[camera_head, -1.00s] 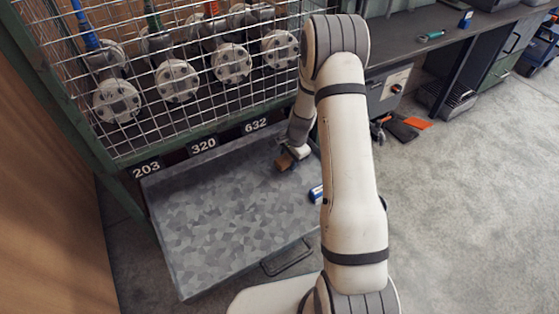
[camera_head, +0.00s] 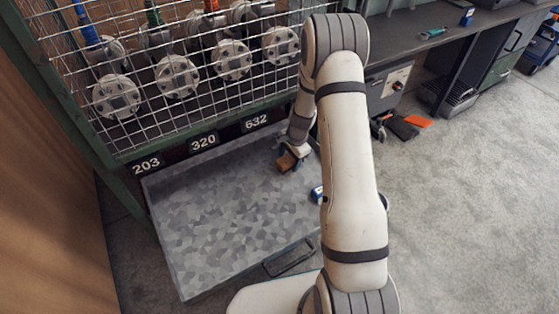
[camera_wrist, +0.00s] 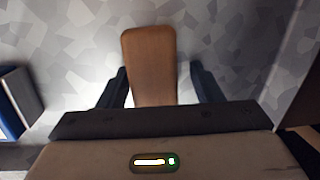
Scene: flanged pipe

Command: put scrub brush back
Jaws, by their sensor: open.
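The scrub brush shows as a brown wooden block (camera_head: 284,163) on the speckled grey drawer (camera_head: 210,225), near its back right corner. In the wrist view its rounded wooden body (camera_wrist: 150,55) lies between my fingers and extends past their tips; its near end is hidden behind my gripper's body. My gripper (camera_wrist: 158,84) is open, with a dark finger on each side of the brush and a visible gap on both sides. In the head view my gripper (camera_head: 291,157) is low over the drawer at the brush. Bristles cannot be made out.
A blue and white item (camera_head: 317,194) lies on the drawer, partly behind my arm. A wire cage (camera_head: 200,75) holding flanged pipes stands behind, above labels 203, 320 and 632. The drawer's left and middle are clear. A workbench (camera_head: 425,38) stands at right.

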